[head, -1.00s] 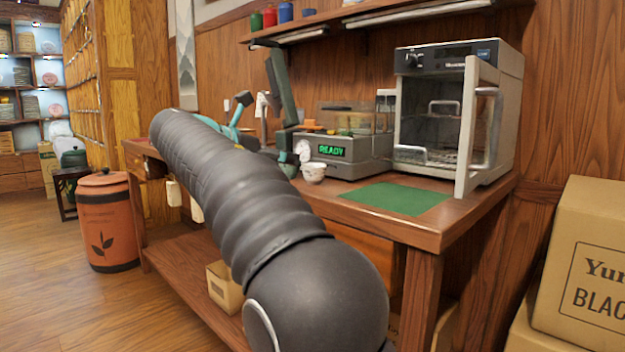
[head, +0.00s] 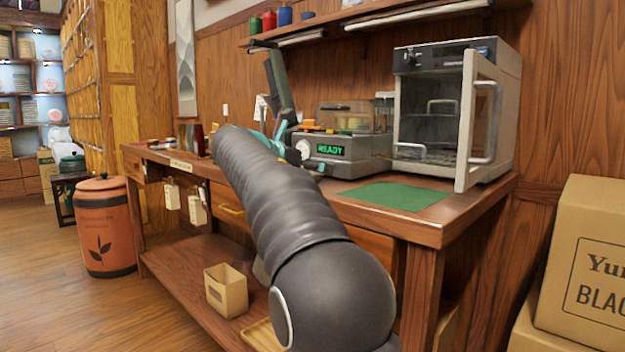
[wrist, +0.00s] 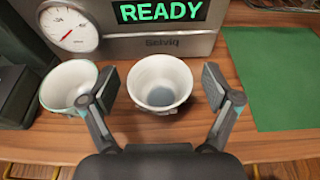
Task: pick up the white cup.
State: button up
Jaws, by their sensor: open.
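A plain white cup (wrist: 162,84) stands upright and empty-looking on the wooden bench, in front of the grey machine, in the wrist view. My gripper (wrist: 160,88) is open, with one finger on each side of this cup. Gaps show between the fingers and the cup's sides in the picture. A second whitish cup (wrist: 68,88) with a greenish rim stands just left, partly behind my left finger. In the head view my arm hides the cups.
The grey machine (head: 345,165) with a READY display and a dial stands right behind the cups. A green mat (head: 398,196) lies to the right on the bench (head: 440,222). An open-doored oven (head: 432,62) stands behind the mat. A dark object (wrist: 18,95) is at the left.

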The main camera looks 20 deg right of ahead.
jog(key=c, duration=1.2)
jog(key=shift+r, duration=0.15)
